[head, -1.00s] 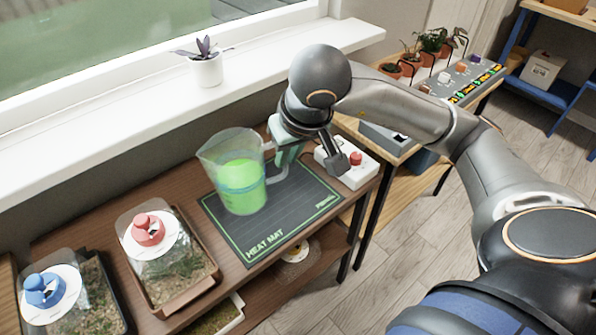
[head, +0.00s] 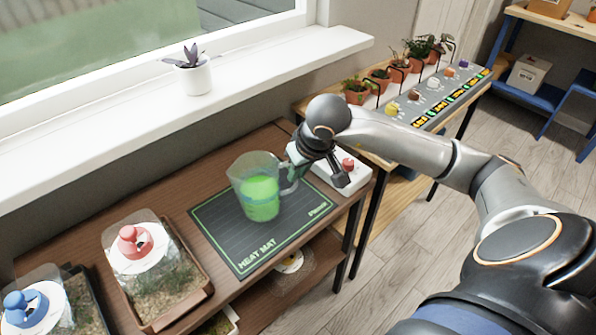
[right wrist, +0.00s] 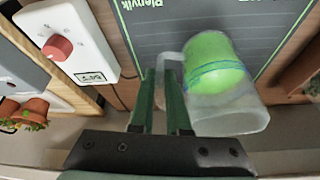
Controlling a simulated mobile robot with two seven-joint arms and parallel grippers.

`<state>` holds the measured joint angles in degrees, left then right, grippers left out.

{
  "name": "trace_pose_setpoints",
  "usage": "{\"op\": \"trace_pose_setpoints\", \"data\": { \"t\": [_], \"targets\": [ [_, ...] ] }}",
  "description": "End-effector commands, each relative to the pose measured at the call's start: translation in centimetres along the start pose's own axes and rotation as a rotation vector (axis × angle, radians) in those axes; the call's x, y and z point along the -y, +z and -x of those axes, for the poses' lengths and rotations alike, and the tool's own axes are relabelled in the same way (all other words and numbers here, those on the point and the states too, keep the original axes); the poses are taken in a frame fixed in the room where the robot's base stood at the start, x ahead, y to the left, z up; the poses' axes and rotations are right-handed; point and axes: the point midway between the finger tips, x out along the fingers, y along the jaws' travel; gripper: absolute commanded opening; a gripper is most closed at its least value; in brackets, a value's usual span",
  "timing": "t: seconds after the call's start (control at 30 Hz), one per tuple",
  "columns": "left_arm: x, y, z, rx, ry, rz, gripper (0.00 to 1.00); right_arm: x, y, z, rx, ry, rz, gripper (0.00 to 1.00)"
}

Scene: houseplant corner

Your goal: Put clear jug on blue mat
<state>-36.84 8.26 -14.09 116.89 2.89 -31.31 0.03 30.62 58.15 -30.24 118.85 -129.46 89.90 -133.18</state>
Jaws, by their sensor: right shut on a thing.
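The clear jug (head: 258,187), with bright green liquid inside, is over the middle of a dark grey heat mat (head: 225,232) with a green border. The jug looks nearly upright; I cannot tell whether its base touches the mat. My right gripper (head: 291,164) is shut on the jug's handle, at the jug's right side. In the right wrist view, the fingers (right wrist: 162,78) are at the handle (right wrist: 168,62) and the jug (right wrist: 225,85) is beside them. No mat that looks clearly blue shows. My left gripper is not in view.
A white control box (head: 330,168) with a red knob stands right of the mat. Terrariums with red (head: 133,240) and blue (head: 27,303) lid knobs stand at the left. A potted plant (head: 193,75) is on the windowsill. Another table (head: 380,165) holds several pots.

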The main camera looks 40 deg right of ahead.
Motion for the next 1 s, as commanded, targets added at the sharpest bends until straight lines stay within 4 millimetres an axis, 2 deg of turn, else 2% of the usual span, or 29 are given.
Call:
{"op": "trace_pose_setpoints", "data": {
  "t": [0.3, 0.33, 0.57, 0.87, 1.0],
  "targets": [
    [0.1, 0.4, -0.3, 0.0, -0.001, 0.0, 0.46, 0.0, 0.0, -0.3, -0.005, -0.002, -0.001, 0.0],
    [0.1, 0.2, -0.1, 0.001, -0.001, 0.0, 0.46, 0.0, 0.1, -0.2, 0.0, 0.0, -0.001, 0.18],
    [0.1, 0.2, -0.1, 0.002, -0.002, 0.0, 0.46, 0.0, 0.1, -0.2, 0.0, 0.0, 0.0, 0.43],
    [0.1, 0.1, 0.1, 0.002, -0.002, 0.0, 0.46, 0.0, 0.0, 0.0, 0.001, 0.0, 0.0, 0.44],
    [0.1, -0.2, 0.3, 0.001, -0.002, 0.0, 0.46, 0.0, -0.2, 1.4, -0.003, 0.001, 0.001, 0.44]
  ]
}}
